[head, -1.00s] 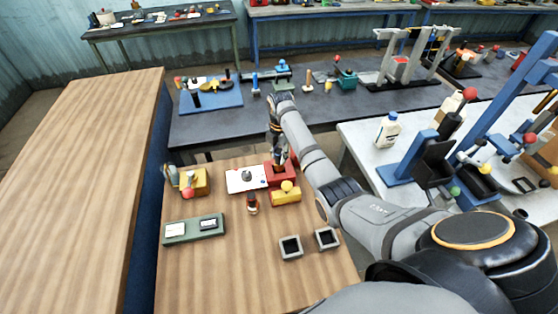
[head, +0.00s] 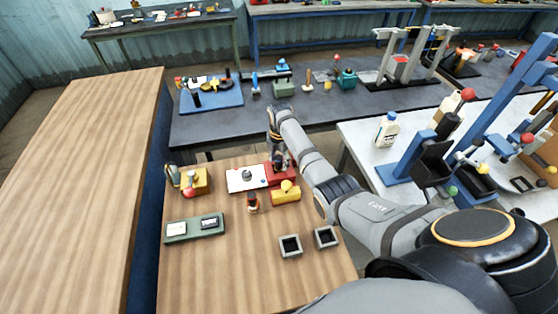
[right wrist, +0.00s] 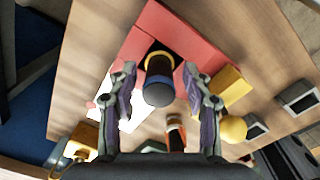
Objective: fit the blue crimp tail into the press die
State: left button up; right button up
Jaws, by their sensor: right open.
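My right gripper (head: 279,160) is over the red block (head: 283,176) on the near wooden table. In the right wrist view my gripper (right wrist: 164,92) is open, with one finger on each side of a dark cylinder (right wrist: 159,90). The cylinder has a yellow ring and a bluish band, so it seems to be the crimp tail. It stands at the dark opening of the red block (right wrist: 182,38), which looks like the press die. I cannot tell how deep it sits or whether the fingers touch it. My left gripper is out of view.
A white plate (head: 243,181) adjoins the red block, and a yellow block with a ball (head: 284,195) stands just in front. A small orange-and-dark piece (head: 253,203), a green tray (head: 182,237) and square sockets (head: 290,246) lie nearer.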

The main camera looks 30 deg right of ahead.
jog(key=shift+r, duration=0.1)
notch_tip(320, 180, up, 12)
jog(key=b, duration=0.2)
jog(key=shift+s, duration=0.1)
dwell(0.4)
